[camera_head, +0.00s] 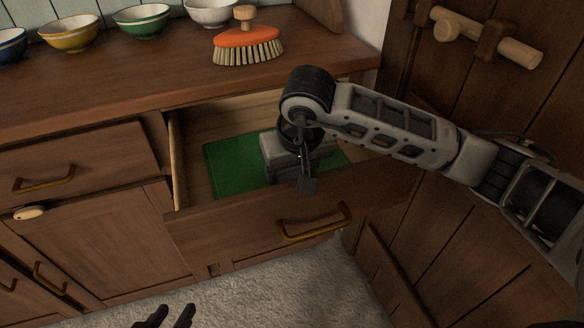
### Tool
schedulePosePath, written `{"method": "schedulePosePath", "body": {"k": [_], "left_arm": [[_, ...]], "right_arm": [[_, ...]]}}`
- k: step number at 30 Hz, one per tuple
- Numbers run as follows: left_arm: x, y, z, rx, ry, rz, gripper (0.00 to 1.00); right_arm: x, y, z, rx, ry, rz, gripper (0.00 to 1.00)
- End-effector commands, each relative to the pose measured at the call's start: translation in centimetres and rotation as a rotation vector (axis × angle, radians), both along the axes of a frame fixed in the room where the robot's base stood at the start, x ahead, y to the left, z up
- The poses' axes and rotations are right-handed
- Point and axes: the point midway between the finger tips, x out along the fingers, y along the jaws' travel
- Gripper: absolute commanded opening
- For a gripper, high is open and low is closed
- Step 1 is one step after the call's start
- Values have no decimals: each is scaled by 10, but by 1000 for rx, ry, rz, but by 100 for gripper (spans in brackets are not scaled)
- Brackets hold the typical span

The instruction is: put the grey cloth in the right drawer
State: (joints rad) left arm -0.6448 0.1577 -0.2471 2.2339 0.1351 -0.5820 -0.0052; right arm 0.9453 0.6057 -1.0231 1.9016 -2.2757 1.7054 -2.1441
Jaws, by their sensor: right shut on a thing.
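The right drawer (255,232) is pulled open, and a green liner (226,165) covers its floor. My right gripper (306,180) reaches down over the open drawer, close behind its front panel. It is shut on a grey folded thing, which looks like the grey cloth (269,148), inside the drawer's outline. The gripper and wrist hide part of it, and I cannot tell whether it touches the liner. My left gripper (166,318) is at the bottom edge, its two dark fingertips apart and nothing seen between them.
On the counter (120,85) stand an orange brush (247,40) and several bowls, including a green one (142,20) and a yellow one (70,33). The left drawer (85,160) is shut. A wooden door with a peg handle (500,40) stands at right.

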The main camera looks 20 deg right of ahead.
Motion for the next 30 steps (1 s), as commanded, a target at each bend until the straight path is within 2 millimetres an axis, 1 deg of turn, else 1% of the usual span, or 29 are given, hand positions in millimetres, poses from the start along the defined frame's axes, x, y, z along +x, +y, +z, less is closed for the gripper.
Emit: {"method": "schedulePosePath", "body": {"k": [7,16,26,30], "left_arm": [[0,-2,-2,-8,3,2,36],[-2,-5,-11,-13,25,-5,36],[2,-7,-18,-14,31,-12,36],[2,-8,-24,-10,44,-19,36]], "right_arm": [[0,0,-2,0,-1,0,40],[0,0,-6,0,-1,-1,40],[0,0,-10,1,-1,-1,40],[0,0,-12,1,-1,-1,40]]}}
